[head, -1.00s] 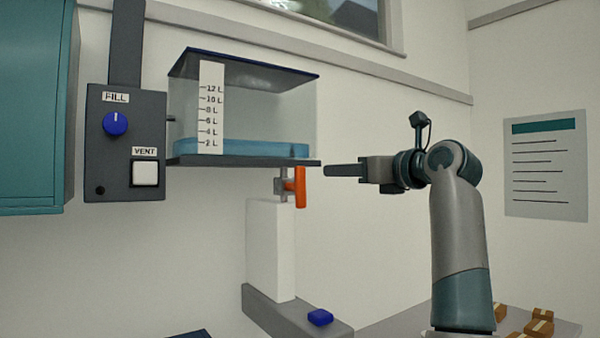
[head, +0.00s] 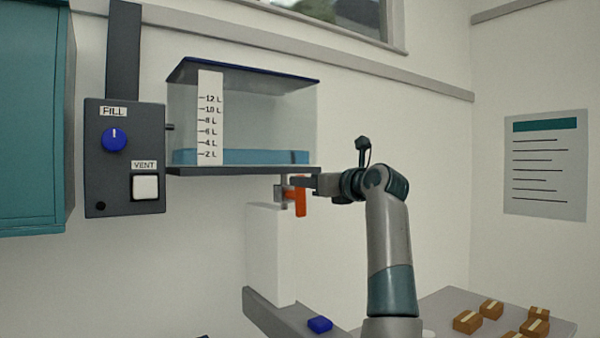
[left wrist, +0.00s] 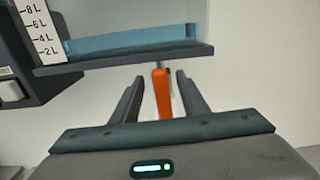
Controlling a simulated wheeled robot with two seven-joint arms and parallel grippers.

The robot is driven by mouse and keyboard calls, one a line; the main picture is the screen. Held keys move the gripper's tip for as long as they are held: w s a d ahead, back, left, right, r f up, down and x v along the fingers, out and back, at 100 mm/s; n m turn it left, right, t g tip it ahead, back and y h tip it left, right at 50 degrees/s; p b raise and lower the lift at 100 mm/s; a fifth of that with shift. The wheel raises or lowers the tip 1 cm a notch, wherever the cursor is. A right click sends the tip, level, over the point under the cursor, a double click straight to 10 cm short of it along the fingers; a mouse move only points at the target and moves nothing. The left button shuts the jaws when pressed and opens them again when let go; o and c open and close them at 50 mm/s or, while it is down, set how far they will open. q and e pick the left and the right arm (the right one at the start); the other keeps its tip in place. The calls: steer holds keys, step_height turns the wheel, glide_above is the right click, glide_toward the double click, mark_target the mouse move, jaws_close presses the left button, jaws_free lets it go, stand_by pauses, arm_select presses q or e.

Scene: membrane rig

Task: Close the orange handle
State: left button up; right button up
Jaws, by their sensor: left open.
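The orange handle (head: 301,203) hangs downward from a small grey valve under the clear tank (head: 250,110). In the left wrist view the orange handle (left wrist: 162,95) stands between my two open fingers, with a visible gap on each side. My left gripper (head: 295,182) is at the upper part of the handle in the head view; its near finger overlaps the handle there, and I cannot tell whether it touches. It also shows at the bottom of the left wrist view (left wrist: 160,78). My right gripper is in neither current view.
The tank's dark base (head: 240,171) lies just above my gripper. A white block (head: 270,255) stands below the valve on a grey ledge with a blue object (head: 319,324). A control box (head: 124,175) with FILL knob and VENT button is left. Small boxes (head: 467,321) lie at lower right.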

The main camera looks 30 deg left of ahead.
mark_target(300, 191)
arm_select(q)
steer(key=shift+p+x, duration=0.7)
steer(key=shift+x, duration=1.35)
steer(key=shift+s, duration=0.1)
jaws_close()
